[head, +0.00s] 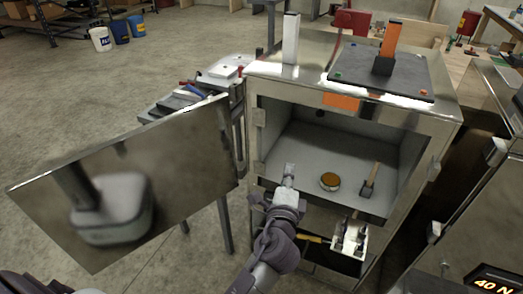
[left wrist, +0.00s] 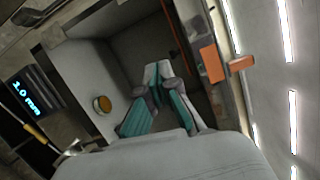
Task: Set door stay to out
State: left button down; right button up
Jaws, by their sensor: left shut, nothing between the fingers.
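A metal cabinet (head: 440,118) stands open in the head view, its shiny door (head: 150,175) swung out to the left. An orange piece (head: 341,102) sits on the front upper edge of the opening; it also shows in the left wrist view (left wrist: 212,63). I cannot tell for sure which part is the door stay. My left gripper (head: 289,170) is at the front of the opening, below and left of the orange piece and apart from it. In the left wrist view its teal-padded fingers (left wrist: 160,80) are shut with nothing between them. My right gripper is not in view.
Inside the cabinet lie a round amber-topped item (head: 330,181) and a small brush-like tool (head: 370,180). A dark slab (head: 380,75) with an orange upright block lies on top. A second metal unit (head: 470,220) stands close at right. Open floor lies at left.

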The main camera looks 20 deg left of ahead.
pick_arm(q)
jog(key=w+a+r+p, duration=0.1)
jog(key=w+a+p, duration=0.2)
jog(key=w, duration=0.6)
jog(key=a, duration=0.2)
jog(key=shift+w+a+p, duration=0.3)
jog(key=shift+w, duration=0.05)
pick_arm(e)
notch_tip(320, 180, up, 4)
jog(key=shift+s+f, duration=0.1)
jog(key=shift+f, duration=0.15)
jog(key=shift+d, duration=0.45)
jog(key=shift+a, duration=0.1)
